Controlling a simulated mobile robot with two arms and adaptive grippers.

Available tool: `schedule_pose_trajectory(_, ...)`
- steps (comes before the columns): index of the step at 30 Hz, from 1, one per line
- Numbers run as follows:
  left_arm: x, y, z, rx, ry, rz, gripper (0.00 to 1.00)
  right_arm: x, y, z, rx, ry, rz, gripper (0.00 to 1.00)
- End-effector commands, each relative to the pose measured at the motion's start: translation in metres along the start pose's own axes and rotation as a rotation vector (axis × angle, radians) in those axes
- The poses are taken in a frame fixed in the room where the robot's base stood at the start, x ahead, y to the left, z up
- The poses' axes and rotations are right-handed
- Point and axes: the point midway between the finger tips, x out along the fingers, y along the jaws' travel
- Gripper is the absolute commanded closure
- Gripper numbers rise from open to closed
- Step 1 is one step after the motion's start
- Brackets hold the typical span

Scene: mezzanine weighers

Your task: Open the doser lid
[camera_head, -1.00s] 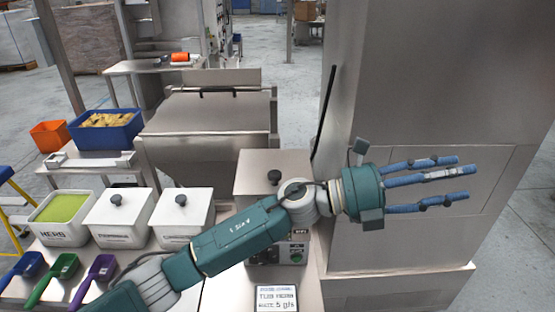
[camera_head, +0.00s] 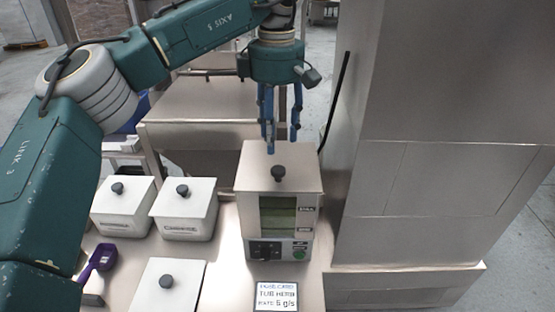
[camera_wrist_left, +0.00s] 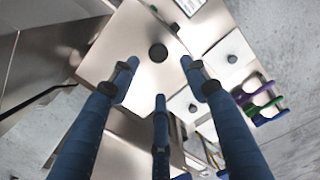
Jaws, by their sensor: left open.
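The doser (camera_head: 279,205) is a steel box with a green display and a control panel, standing on the bench. Its flat lid (camera_head: 257,170) is shut and has a dark round knob (camera_head: 278,173) on top. In the left wrist view the knob (camera_wrist_left: 158,53) lies beyond the fingertips, roughly centred between them. My left gripper (camera_head: 279,143) points down above the doser, its blue fingers spread, open and empty. The fingertips appear above the knob and apart from it. My right gripper is in neither view.
White lidded tubs (camera_head: 187,213) stand left of the doser, with another white lid (camera_head: 168,287) in front. A purple scoop (camera_head: 98,260) lies at the left. A label card (camera_head: 276,296) is before the doser. A tall steel cabinet (camera_head: 440,120) closes off the right side.

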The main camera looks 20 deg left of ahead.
Motion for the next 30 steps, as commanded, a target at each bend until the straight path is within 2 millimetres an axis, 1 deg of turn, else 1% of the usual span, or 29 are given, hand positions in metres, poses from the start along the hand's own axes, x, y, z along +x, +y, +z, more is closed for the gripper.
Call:
schedule_pose_trajectory(1, 0.009, -0.001, -0.001, 0.001, 0.001, -0.004, 0.54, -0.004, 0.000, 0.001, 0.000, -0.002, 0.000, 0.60)
schedule_pose_trajectory(6, 0.041, -0.001, 0.000, 0.000, -0.001, -0.004, 0.54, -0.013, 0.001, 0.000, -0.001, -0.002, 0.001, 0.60)
schedule_pose_trajectory(9, 0.058, -0.001, 0.000, 0.001, -0.002, -0.003, 0.54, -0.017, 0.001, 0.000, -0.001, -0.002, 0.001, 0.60)
schedule_pose_trajectory(12, 0.070, -0.001, 0.001, 0.001, -0.002, -0.002, 0.54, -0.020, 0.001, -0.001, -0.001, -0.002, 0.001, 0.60)
schedule_pose_trajectory(18, 0.081, -0.001, 0.001, 0.000, -0.004, 0.000, 0.54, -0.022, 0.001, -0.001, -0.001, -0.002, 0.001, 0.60)
schedule_pose_trajectory(25, 0.082, 0.000, 0.001, 0.000, -0.004, 0.000, 0.54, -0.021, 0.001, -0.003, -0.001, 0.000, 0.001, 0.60)
schedule_pose_trajectory(26, 0.081, 0.000, 0.001, 0.000, -0.004, 0.000, 0.60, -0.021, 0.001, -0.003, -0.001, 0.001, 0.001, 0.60)
schedule_pose_trajectory(27, 0.081, 0.000, 0.001, 0.000, -0.004, 0.000, 0.68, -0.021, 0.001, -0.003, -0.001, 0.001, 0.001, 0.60)
schedule_pose_trajectory(29, 0.081, 0.000, 0.002, 0.000, -0.004, 0.001, 0.80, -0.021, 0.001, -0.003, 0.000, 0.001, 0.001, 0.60)
schedule_pose_trajectory(30, 0.081, 0.000, 0.001, 0.000, -0.004, 0.000, 0.88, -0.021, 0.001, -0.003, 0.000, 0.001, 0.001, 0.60)
